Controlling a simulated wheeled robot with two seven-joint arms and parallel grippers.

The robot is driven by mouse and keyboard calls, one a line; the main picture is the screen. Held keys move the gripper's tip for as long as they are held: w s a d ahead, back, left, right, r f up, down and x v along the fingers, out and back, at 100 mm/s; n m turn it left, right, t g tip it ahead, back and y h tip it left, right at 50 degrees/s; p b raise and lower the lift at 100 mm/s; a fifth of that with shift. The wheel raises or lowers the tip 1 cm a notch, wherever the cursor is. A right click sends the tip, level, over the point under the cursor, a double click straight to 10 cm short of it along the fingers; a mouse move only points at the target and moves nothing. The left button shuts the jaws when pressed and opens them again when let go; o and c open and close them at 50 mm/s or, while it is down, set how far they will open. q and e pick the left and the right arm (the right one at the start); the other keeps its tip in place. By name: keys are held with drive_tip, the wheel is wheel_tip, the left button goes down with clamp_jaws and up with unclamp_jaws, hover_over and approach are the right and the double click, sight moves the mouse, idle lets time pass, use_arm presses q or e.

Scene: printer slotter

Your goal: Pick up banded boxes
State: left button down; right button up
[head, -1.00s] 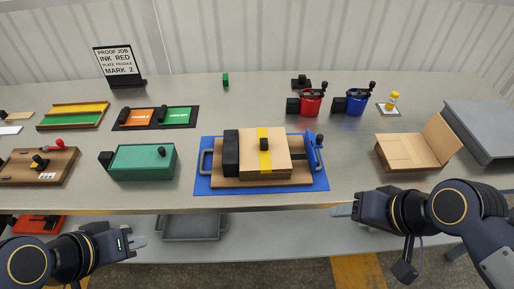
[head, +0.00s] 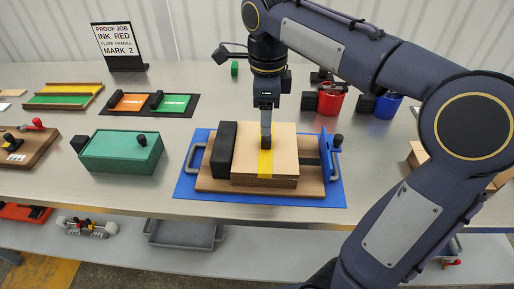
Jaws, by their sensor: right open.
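A tan box (head: 285,148) with a yellow band (head: 265,168) sits on a brown wooden board on a blue base (head: 330,188) near the table's front edge. A black block (head: 224,150) stands against its left side. My right gripper (head: 266,138) points straight down over the middle of the box. Its fingers are at the small black knob on the band, which they mostly hide. I cannot tell whether they touch it. The gripper is open. My left gripper is out of view.
A green box (head: 120,152) with a black knob is to the left. A sign (head: 118,38) stands at the back left.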

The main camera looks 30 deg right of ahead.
sight(266, 144)
wheel_tip(266, 144, down, 6)
drive_tip(key=shift+s+d+f+b, duration=0.1)
drive_tip(key=shift+f+b, duration=0.15)
drive_tip(key=shift+b, duration=0.4)
drive_tip(key=shift+c, duration=0.2)
drive_tip(key=c, duration=1)
